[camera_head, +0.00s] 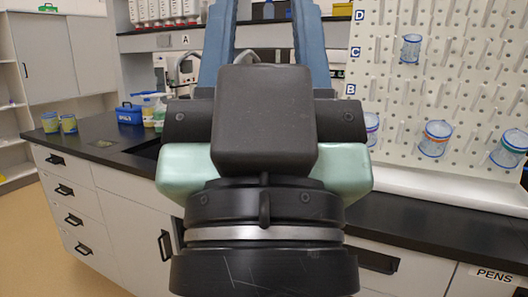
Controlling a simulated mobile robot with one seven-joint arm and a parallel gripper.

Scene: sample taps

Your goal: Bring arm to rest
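My gripper (263,12) fills the middle of the head view, pointing up and away over the counter side. Its two long blue-grey fingers stand wide apart, and their ends reach the top edge of the picture. I see nothing between them except background. The dark block, pale green housing and black wrist of my arm are close to the camera. They hide part of the counter and the wall behind.
A black counter (400,215) with white drawers runs across behind my arm. Two yellowish cups (68,123) and a blue box (129,114) stand at left. A pegboard (470,80) at right holds several clear cups (436,138). Floor shows at lower left.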

